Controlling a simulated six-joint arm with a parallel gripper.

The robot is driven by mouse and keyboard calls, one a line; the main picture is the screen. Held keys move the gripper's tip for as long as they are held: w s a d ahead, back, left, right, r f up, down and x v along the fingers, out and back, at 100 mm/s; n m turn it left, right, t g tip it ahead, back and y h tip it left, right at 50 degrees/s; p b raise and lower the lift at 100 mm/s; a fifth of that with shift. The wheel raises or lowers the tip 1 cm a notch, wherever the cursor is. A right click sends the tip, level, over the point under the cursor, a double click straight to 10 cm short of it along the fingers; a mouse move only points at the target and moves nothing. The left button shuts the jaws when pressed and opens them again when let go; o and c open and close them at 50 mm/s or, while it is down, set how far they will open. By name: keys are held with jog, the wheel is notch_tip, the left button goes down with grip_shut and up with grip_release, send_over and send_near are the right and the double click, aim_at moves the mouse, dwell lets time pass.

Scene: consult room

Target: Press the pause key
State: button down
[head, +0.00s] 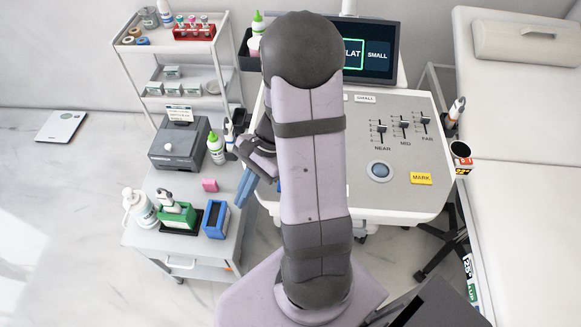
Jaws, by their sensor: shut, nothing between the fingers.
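The console (400,195) is a light grey panel with a yellow MARK key (421,179), a round blue-grey button or ball (379,171) and sliders marked NEAR, MID and FAR (403,127). I see no key marked pause; my arm covers the left part of the panel. A sliver of blue (279,185) shows at my arm's left edge, and I cannot tell what it is. My gripper (242,194), with blue fingers, is shut and empty. It is left of my arm, near the console's left edge, and points down. Its height above things is unclear.
A screen (370,50) stands behind the panel, partly hidden. A cart (187,243) at left holds a grey device (178,148), bottles, a pink block (209,185), and green (180,218) and blue (216,220) holders. A shelf trolley (180,58) stands behind; a couch (530,170) is at right.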

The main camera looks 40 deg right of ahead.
jog(key=d+r+m+t+p, duration=0.1)
jog(key=d+r+m+p, duration=0.1)
jog(key=m, duration=0.1)
jog(key=s+d+r+m+t+p, duration=0.1)
jog(key=d+r+m+p, duration=0.1)
jog(key=r+m, duration=0.1)
jog(key=s+d+r+m+t+y+p, duration=0.1)
jog(key=d+r+m+p, duration=0.2)
jog(key=shift+s+r+m, duration=0.1)
jog(key=shift+s+m, duration=0.15)
jog(key=shift+m, duration=0.15)
jog(key=s+d+r+m+t+p, duration=0.3)
jog(key=d+r+m+p, duration=0.2)
jog(key=m, duration=0.3)
jog(key=shift+d+m, duration=0.3)
jog(key=shift+f, duration=0.15)
notch_tip(320, 180, down, 7)
jog(key=b, duration=0.7)
jog(key=shift+r, duration=0.2)
jog(key=shift+f+b, duration=0.6)
jog(key=shift+f, duration=0.35)
jog(key=shift+f, duration=0.15)
jog(key=shift+f, duration=0.3)
